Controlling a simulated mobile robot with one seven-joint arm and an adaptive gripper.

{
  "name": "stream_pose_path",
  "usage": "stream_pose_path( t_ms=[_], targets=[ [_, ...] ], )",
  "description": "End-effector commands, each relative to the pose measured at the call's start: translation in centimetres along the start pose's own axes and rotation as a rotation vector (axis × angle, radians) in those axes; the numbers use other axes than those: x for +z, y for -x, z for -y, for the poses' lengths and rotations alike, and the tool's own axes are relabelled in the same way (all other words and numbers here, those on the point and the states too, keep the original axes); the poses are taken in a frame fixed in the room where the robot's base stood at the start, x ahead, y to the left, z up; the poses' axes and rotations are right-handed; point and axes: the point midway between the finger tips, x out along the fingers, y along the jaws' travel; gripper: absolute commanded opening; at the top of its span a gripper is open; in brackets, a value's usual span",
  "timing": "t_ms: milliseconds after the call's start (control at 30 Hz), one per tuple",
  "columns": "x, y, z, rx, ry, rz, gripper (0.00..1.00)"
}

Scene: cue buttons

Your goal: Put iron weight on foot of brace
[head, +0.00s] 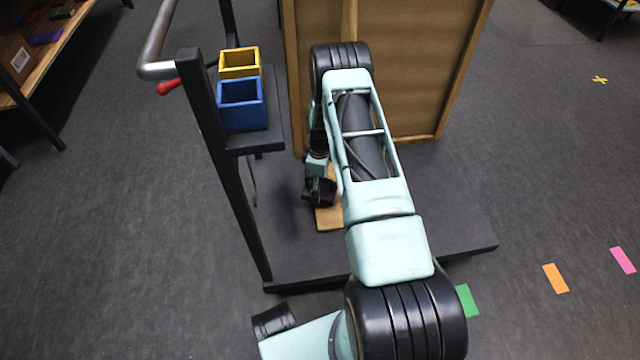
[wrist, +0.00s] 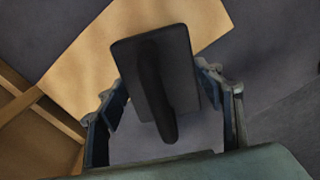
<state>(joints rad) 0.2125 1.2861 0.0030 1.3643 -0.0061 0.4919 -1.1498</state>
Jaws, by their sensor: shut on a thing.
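The iron weight (wrist: 185,62) is a dark block with a raised handle, seen in the wrist view between the two fingers of my gripper (wrist: 165,92). My gripper is shut on it. Behind the weight lies the foot of the brace (wrist: 84,66), a flat tan wooden board. The weight overlaps the board in this view; whether it touches the board I cannot tell. In the head view my gripper (head: 319,193) is low over the cart, and the wooden foot (head: 328,219) shows just below it. There the weight cannot be told apart from the dark gripper.
The foot lies on a dark cart platform (head: 455,215) beside a tall wooden panel (head: 420,80). Left of my arm a cart shelf holds a blue bin (head: 241,106) and a yellow bin (head: 238,63). A metal handle (head: 158,40) rises at the cart's left end.

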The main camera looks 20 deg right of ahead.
Motion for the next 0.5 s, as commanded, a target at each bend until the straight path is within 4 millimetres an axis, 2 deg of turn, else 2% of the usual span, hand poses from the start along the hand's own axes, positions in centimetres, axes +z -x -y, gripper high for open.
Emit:
stream_pose_path(
  t_ms=[67, 300, 500],
  targets=[
    [-0.2, -0.1, -0.4, 0.008, 0.0, -0.003, 0.03],
    [-0.2, -2.8, -0.4, 0.006, -0.001, -0.003, 0.03],
    [-0.2, -3.2, -0.5, 0.009, 0.0, -0.004, 0.03]
  ],
)
